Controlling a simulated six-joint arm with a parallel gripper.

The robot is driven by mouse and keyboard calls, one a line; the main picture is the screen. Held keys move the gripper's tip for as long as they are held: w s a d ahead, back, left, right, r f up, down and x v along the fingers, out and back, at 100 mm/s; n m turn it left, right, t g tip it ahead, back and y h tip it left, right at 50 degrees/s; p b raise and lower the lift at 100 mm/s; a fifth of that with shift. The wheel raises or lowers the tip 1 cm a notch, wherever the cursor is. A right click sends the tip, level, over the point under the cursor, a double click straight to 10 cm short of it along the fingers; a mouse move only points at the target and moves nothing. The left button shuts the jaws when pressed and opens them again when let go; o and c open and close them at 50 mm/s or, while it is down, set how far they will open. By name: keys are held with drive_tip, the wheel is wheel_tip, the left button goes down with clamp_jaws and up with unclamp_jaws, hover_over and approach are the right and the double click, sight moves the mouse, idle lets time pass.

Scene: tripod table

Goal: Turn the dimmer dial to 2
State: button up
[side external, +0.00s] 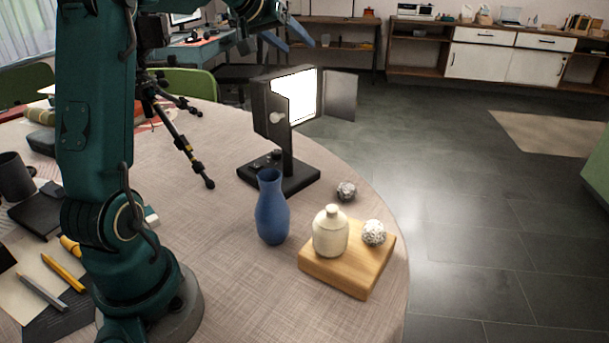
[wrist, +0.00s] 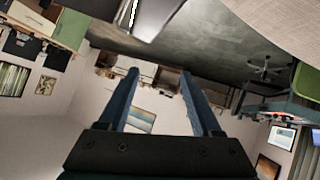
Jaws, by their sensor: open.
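A black panel lamp (side external: 266,105) with a lit white face stands on a dark base (side external: 300,180) on the round table. Small dark knobs (side external: 262,160) sit on the base, left of the post; I cannot tell which is the dimmer dial, and no numbers are readable. A pale round knob (side external: 277,118) is on the lamp head's side. My gripper (side external: 300,46) is above the lamp, apart from it, its blue fingers spread and empty. In the wrist view the fingers (wrist: 159,74) are apart with nothing between; part of the lamp (wrist: 148,14) shows at the top edge.
A blue vase (side external: 271,208) stands in front of the lamp base. A wooden board (side external: 350,275) holds a cream bottle (side external: 331,232) and a foil ball (side external: 374,232); another ball (side external: 347,191) lies behind it. A black tripod (side external: 180,135) stands left of the lamp.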

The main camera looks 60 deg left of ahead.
drive_tip(key=s+a+f+m+g, duration=0.1)
drive_tip(key=a+f+m+g, duration=0.15)
drive_tip(key=f, duration=0.25)
hover_over(276, 151)
drive_tip(key=a, duration=0.1)
wheel_tip(276, 151, down, 5)
drive_tip(key=f+g, duration=0.1)
drive_tip(key=f, duration=0.2)
drive_tip(key=s+d+f+g+h, duration=0.1)
drive_tip(key=f, duration=0.3)
drive_tip(key=s+d+f+m+g, duration=0.1)
drive_tip(key=f, duration=0.2)
drive_tip(key=shift+s+f+g+h, duration=0.15)
drive_tip(key=shift+s+g+h, duration=0.05)
drive_tip(key=shift+g+h, duration=0.2)
drive_tip(key=shift+f, duration=0.35)
drive_tip(key=shift+x, duration=2.2)
drive_tip(key=shift+a, duration=0.1)
clamp_jaws()
